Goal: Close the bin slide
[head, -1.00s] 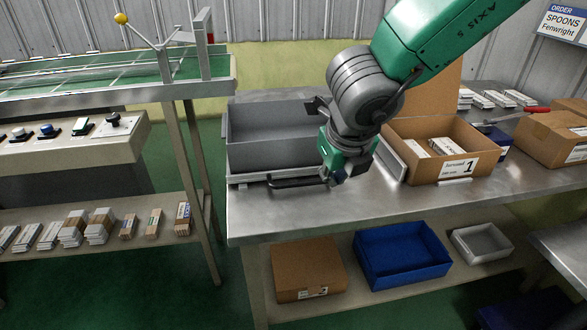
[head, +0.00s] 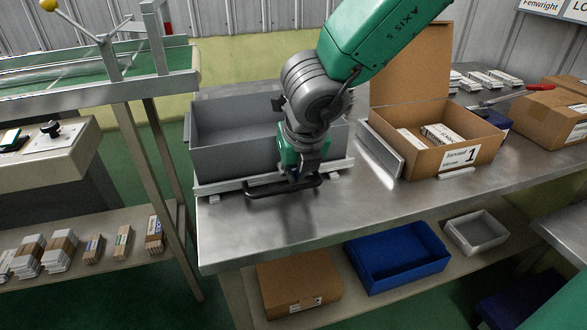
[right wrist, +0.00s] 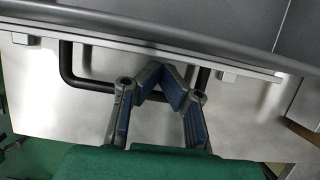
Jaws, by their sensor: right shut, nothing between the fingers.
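The grey bin (head: 230,150) sits on a pale slide frame (head: 205,187) at the left end of the metal table. A black bar handle (head: 265,191) sticks out from its front. My right gripper (head: 300,183) is at the handle's middle, in front of the bin, and hides part of the bin's front wall. In the right wrist view, the fingers (right wrist: 161,70) meet at the tips, shut and empty, between the handle's two bent sides (right wrist: 66,68). I cannot tell whether they touch the handle. My left gripper is not in view.
An open carton (head: 440,160) marked 1 stands right of the bin, with a grey panel (head: 380,150) leaning beside it. The table strip (head: 300,220) before the handle is clear. A blue tray (head: 398,257) and a closed carton (head: 298,283) sit on the shelf below.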

